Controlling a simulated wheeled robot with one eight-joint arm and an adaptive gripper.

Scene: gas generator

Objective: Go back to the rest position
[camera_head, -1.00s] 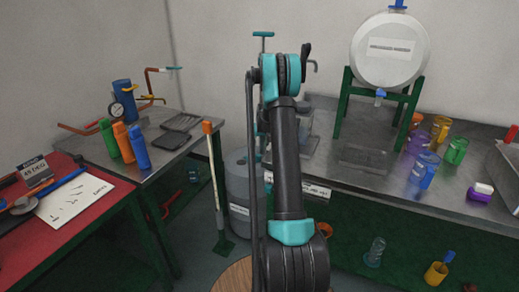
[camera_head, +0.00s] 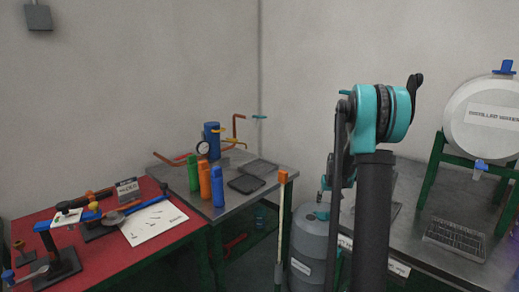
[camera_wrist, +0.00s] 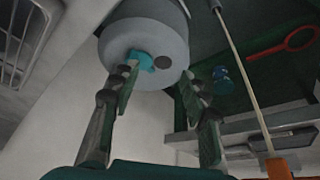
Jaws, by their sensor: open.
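My gripper (camera_wrist: 160,95) is open in the wrist view, with its two fingers spread apart and nothing between them. Beyond the fingers is a grey cylinder (camera_wrist: 150,30) with a teal valve; the view looks tilted or upside down. In the head view my arm stands raised at the right of the picture, folded at a teal elbow joint.
A red table (camera_head: 165,247) with tools is at left. A metal table (camera_head: 262,181) holds green, orange and blue bottles. The grey cylinder (camera_head: 308,240) and an orange-topped pole (camera_head: 281,215) stand beside it. A distilled water tank (camera_head: 485,115) is at right.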

